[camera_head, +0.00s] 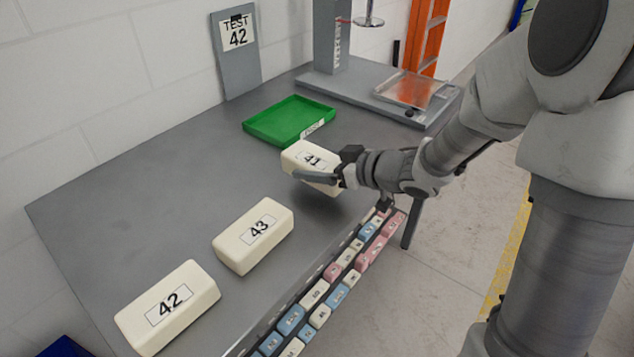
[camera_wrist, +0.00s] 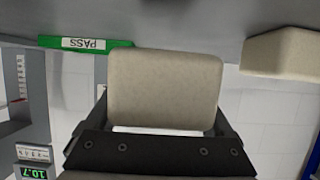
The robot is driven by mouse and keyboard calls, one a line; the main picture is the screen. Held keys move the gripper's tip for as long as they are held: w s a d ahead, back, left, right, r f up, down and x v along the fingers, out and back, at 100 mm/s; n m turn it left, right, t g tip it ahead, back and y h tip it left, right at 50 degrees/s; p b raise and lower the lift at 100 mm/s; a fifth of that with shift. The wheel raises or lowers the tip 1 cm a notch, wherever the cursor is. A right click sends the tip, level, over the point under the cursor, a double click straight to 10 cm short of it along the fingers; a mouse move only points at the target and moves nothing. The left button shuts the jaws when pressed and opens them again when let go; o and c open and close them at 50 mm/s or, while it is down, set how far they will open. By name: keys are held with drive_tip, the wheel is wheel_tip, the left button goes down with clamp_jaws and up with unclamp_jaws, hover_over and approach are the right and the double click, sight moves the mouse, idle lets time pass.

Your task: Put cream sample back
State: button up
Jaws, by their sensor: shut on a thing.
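My gripper (camera_head: 330,176) is shut on a cream foam block labelled 41 (camera_head: 303,153), which is between its fingers over the table near the green tray. In the wrist view the held block (camera_wrist: 165,88) fills the middle, between the dark fingers. Two more cream blocks lie on the grey table (camera_head: 150,215): one labelled 43 (camera_head: 240,247) nearer the front, and one labelled 42 (camera_head: 150,320) at the front left. One of the other cream blocks shows in the wrist view (camera_wrist: 285,52) at the right edge. Whether block 41 touches the table I cannot tell.
The green tray (camera_head: 262,117), marked PASS in the wrist view (camera_wrist: 115,44), is empty. A board reading TEST 42 (camera_head: 238,60) leans on the wall. A test stand (camera_head: 330,50) stands at the back. A rack of small coloured blocks (camera_head: 318,295) runs along the table's right edge.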

drive_tip(key=shift+f+b, duration=0.75)
drive_tip(key=shift+f, duration=1.15)
drive_tip(key=shift+f, duration=0.1)
drive_tip(key=o, duration=1.2)
drive_tip(key=shift+s+d+r, duration=0.1)
drive_tip(key=shift+d+r, duration=0.1)
drive_tip(key=shift+r, duration=0.05)
drive_tip(key=p+v, duration=0.3)
drive_tip(key=v, duration=0.8)
drive_tip(key=shift+s+d, duration=0.2)
drive_tip(key=shift+s, duration=0.05)
